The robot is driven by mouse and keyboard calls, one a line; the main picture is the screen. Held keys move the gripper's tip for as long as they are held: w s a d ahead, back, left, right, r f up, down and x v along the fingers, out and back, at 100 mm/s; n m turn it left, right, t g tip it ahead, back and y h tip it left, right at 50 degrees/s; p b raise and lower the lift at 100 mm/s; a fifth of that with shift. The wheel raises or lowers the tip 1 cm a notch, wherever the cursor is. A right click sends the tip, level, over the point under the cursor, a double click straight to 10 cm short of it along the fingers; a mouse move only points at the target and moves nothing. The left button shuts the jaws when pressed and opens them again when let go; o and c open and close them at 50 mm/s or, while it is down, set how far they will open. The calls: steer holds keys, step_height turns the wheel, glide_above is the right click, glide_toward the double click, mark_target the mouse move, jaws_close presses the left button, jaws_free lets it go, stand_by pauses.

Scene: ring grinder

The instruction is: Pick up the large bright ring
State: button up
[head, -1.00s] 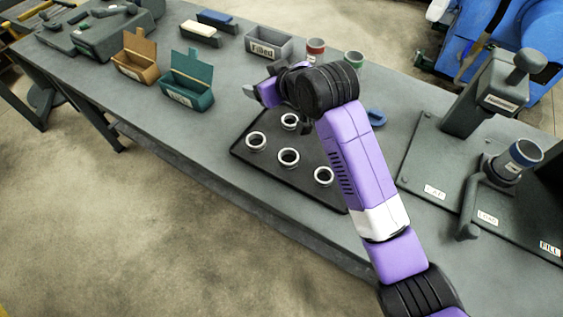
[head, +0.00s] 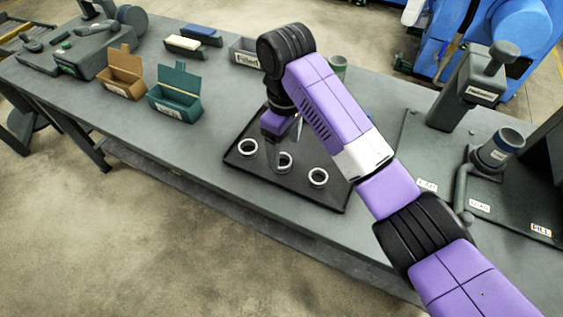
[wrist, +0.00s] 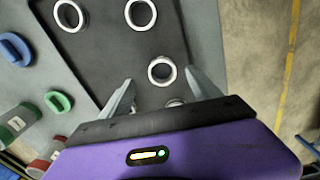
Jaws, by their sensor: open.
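Several bright silver rings lie on a dark tray (head: 300,192). My gripper (head: 273,152) points down over the tray, open and empty. In the wrist view my gripper (wrist: 160,78) has its fingertips spread to either side of one ring (wrist: 162,70). Another ring (wrist: 175,102) is mostly hidden by the gripper body. Two more rings (wrist: 141,13) (wrist: 70,15) lie farther up.
A teal box (head: 175,95) and a brown box (head: 121,75) stand open left of the tray. A grey bin (head: 246,50) and a green-banded cup (head: 338,66) stand behind. A press (head: 470,90) and a blue-rimmed cup (head: 498,150) are at right.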

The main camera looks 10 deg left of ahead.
mark_target(282, 165)
steer(key=f, duration=0.5)
steer(key=shift+a+p, duration=0.25)
steer(key=shift+p, duration=0.15)
steer(key=c, duration=1.4)
steer(key=shift+c, duration=0.8)
steer(key=shift+r, duration=0.1)
